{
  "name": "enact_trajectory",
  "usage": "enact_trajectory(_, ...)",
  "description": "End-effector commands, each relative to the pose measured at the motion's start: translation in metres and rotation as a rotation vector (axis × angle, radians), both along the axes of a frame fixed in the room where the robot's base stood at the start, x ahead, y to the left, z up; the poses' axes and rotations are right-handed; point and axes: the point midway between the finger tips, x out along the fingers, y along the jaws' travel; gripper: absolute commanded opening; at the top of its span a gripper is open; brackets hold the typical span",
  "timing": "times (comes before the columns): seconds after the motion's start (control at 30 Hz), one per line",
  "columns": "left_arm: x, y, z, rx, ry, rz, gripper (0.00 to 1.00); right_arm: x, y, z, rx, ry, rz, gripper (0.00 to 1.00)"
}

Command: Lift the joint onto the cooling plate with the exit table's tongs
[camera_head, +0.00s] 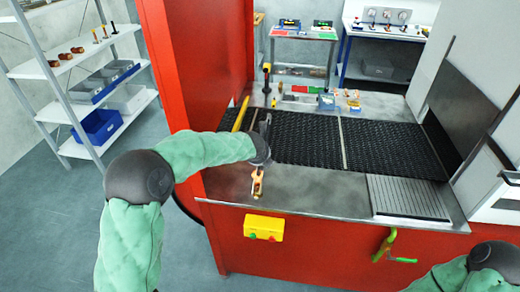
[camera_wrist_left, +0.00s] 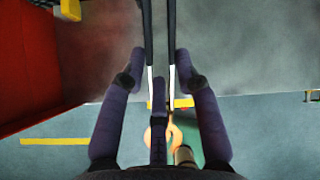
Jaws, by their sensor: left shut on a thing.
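My left gripper (camera_head: 261,160) is over the steel table at the belt's left front. In the left wrist view, its fingers (camera_wrist_left: 160,72) are closed around a pair of dark, long-armed tongs (camera_wrist_left: 147,28), whose arms run away between the fingers, a gap between them. A small orange-and-cream piece (camera_head: 257,181) shows just below the gripper; I cannot tell whether it is part of the tongs. The ribbed grey cooling plate (camera_head: 408,199) lies at the right front, with nothing on it. I cannot pick out the joint for certain. My right gripper is out of view.
The dark mesh belt (camera_head: 374,147) runs across the middle. Small copper-coloured pieces (camera_head: 353,101) and a blue box (camera_head: 326,102) stand behind it. A red wall (camera_head: 200,65) closes the left side. A yellow button box (camera_head: 263,228) and green handle (camera_head: 386,245) are on the front.

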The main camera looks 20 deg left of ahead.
Motion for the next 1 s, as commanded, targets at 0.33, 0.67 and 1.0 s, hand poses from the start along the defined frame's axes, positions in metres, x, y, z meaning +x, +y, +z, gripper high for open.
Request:
enact_trajectory(0.33, -0.058, -0.031, -0.044, 0.001, -0.006, -0.057, 0.0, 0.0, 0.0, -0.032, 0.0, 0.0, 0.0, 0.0)
enact_trajectory(0.67, -0.112, -0.062, -0.097, -0.002, -0.005, -0.116, 0.0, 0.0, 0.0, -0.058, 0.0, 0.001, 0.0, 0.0)
enact_trajectory(1.0, -0.159, -0.092, -0.156, -0.006, -0.002, -0.172, 0.0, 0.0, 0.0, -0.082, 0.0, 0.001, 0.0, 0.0)
